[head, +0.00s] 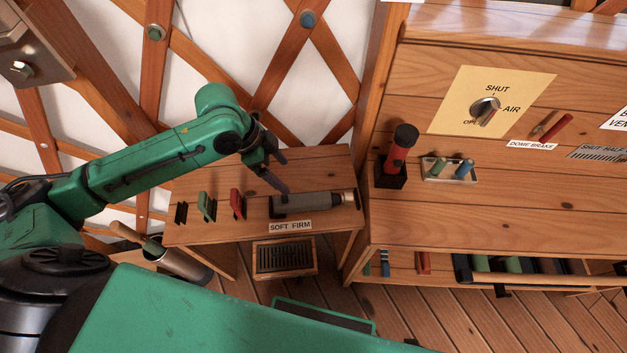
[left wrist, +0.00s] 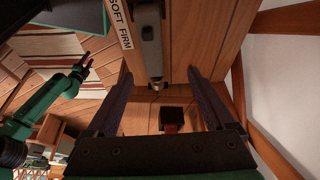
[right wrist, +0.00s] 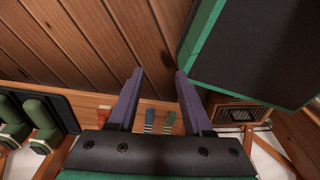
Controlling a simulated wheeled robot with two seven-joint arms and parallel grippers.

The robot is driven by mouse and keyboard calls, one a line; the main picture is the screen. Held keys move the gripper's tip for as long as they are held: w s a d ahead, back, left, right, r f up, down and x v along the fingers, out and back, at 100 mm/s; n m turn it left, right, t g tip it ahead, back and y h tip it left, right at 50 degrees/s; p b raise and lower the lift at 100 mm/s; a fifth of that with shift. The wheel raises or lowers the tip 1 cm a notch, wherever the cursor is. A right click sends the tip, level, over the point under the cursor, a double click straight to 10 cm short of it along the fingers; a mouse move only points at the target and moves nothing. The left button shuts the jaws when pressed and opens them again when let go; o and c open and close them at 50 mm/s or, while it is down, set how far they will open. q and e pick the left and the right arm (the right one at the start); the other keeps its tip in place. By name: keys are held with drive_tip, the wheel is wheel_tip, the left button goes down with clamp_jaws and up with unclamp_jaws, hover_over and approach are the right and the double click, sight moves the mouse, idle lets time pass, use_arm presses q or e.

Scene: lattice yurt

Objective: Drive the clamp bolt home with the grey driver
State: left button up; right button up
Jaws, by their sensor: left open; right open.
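The grey driver (head: 305,205) lies on a small wooden side table (head: 335,170) behind a "SOFT FIRM" label. It also shows in the left wrist view (left wrist: 150,45), ahead between the fingers. My left gripper (head: 283,175) is open and empty, just above the driver's left part. A metal bracket with a bolt (head: 20,70), perhaps the clamp bolt, is at the upper left; how far the bolt is in cannot be told. My right gripper (right wrist: 159,72) is open and empty, out of the head view, over the plank floor.
Red (head: 237,204) and green (head: 207,206) pieces stand in slots left of the driver. A slatted box (head: 285,259) is below. At right, a wooden bench carries a red-and-black tool (head: 399,150) in a holder and a small tray (head: 432,178).

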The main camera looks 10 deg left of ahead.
sight(307, 198)
use_arm(q)
drive_tip(key=f, duration=0.1)
drive_tip(key=s+d+f, duration=0.1)
drive_tip(key=d+f, duration=0.1)
drive_tip(key=shift+s, duration=0.3)
drive_tip(key=x, duration=0.3)
drive_tip(key=shift+f+b, duration=0.3)
drive_tip(key=shift+f, duration=0.05)
drive_tip(key=x, duration=0.5)
drive_tip(key=shift+w+d, duration=0.35)
drive_tip(key=shift+d, duration=0.1)
drive_tip(key=shift+d+f, duration=0.1)
drive_tip(key=shift+f, duration=0.3)
drive_tip(key=shift+w, duration=0.1)
drive_tip(key=c, duration=0.4)
clamp_jaws()
use_arm(e)
drive_tip(key=s, duration=0.2)
drive_tip(key=s+f, duration=0.1)
drive_tip(key=s, duration=0.1)
drive_tip(key=shift+s+a, duration=0.1)
drive_tip(key=shift+a, duration=0.05)
